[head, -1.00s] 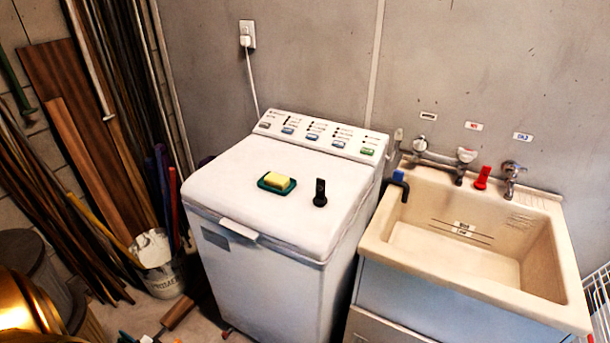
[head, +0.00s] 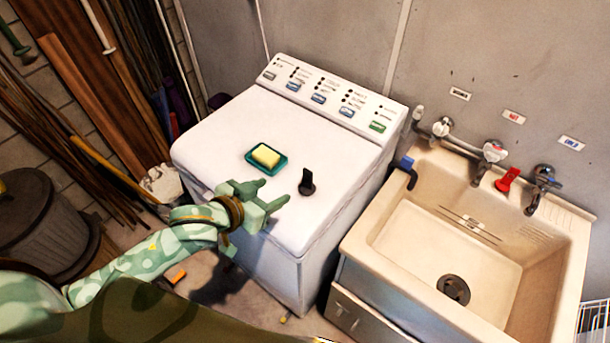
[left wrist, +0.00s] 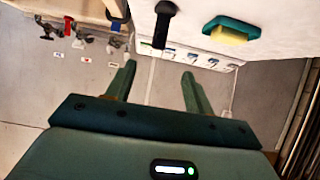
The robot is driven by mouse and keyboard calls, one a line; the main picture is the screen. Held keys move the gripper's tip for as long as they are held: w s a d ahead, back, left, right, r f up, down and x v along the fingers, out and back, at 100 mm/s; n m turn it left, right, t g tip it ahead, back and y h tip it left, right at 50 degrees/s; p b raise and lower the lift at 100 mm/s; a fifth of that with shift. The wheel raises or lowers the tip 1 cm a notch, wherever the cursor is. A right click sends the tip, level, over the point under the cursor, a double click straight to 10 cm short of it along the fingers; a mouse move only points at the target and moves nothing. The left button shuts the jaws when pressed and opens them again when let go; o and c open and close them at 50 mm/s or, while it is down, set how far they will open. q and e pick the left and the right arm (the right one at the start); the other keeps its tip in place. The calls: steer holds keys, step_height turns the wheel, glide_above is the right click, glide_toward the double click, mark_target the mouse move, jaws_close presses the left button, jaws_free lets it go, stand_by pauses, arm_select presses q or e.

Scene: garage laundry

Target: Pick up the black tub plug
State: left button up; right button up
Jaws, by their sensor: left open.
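The black tub plug (head: 307,183) stands on the white lid of the washing machine (head: 230,130), with its tab upright. In the left wrist view the plug (left wrist: 162,25) shows near the top, just beyond the gap between the fingers. My left gripper (head: 275,192) is open and empty, over the front part of the lid. Its fingertips are to the left of the plug in the head view, apart from it. The fingers (left wrist: 158,71) also show spread in the left wrist view. My right gripper is not in view.
A yellow sponge on a teal dish (head: 281,168) sits on the lid, left of the plug. The cream sink (head: 375,222) stands to the right, with taps, a red object (head: 508,180) and a dark hook with a blue end (head: 411,175) on its rim. Lid space behind the plug is clear.

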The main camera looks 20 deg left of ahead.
arm_select(q)
steer(key=b, duration=0.1)
glide_toward(306, 177)
steer(key=x, duration=0.2)
steer(key=b+x, duration=0.1)
steer(key=x, duration=0.2)
steer(key=shift+w+r, duration=0.1)
steer(key=shift+r, duration=0.15)
steer(key=b+x, duration=0.1)
steer(key=x, duration=0.4)
steer(key=shift+w+d+f, duration=0.2)
steer(key=shift+f, duration=0.15)
steer(key=shift+s+r, duration=0.1)
steer(key=shift+c, duration=1)
steer(key=c, duration=0.9)
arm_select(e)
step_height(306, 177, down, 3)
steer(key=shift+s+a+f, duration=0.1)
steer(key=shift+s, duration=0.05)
